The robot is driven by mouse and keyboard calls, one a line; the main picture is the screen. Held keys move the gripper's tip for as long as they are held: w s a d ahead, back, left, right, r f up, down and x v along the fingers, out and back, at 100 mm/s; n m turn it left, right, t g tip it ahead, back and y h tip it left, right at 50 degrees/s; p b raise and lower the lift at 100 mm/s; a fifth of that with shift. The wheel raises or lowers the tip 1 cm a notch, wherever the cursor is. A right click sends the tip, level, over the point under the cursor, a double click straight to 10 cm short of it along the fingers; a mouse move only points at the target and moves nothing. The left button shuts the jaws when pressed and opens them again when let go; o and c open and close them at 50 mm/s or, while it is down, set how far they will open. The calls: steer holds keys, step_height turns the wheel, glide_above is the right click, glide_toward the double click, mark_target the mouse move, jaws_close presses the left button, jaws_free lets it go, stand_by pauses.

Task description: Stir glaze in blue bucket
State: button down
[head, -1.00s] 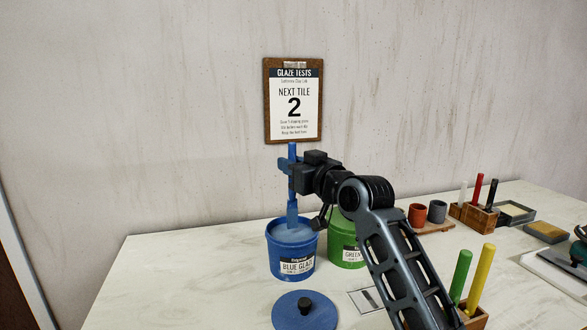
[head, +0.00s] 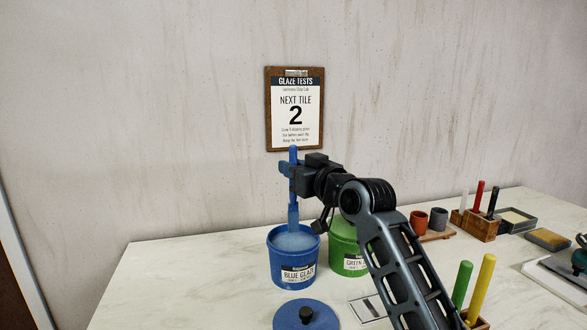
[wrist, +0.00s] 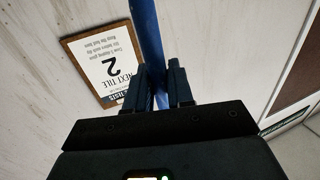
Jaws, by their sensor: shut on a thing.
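The blue bucket (head: 292,262), labelled blue glaze, stands open on the table with pale blue glaze (head: 294,240) inside. My gripper (head: 288,170) is above the bucket, shut on an upright blue stirring stick (head: 293,214). The stick's lower end is inside the bucket; its tip is hidden by the bucket wall or glaze. In the wrist view the blue stick (wrist: 150,45) runs between the two fingers. The round blue lid (head: 306,315) with a black knob lies on the table in front of the bucket.
A green glaze bucket (head: 342,235) stands just right of the blue one, partly behind my arm. Green (head: 461,284) and yellow (head: 481,283) sticks stand in a holder at front right. A clipboard (head: 294,108) hangs on the wall behind. The table's left side is clear.

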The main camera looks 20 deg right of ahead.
mark_target(296, 150)
steer(key=shift+r+p, duration=1.35)
steer(key=shift+r, duration=0.65)
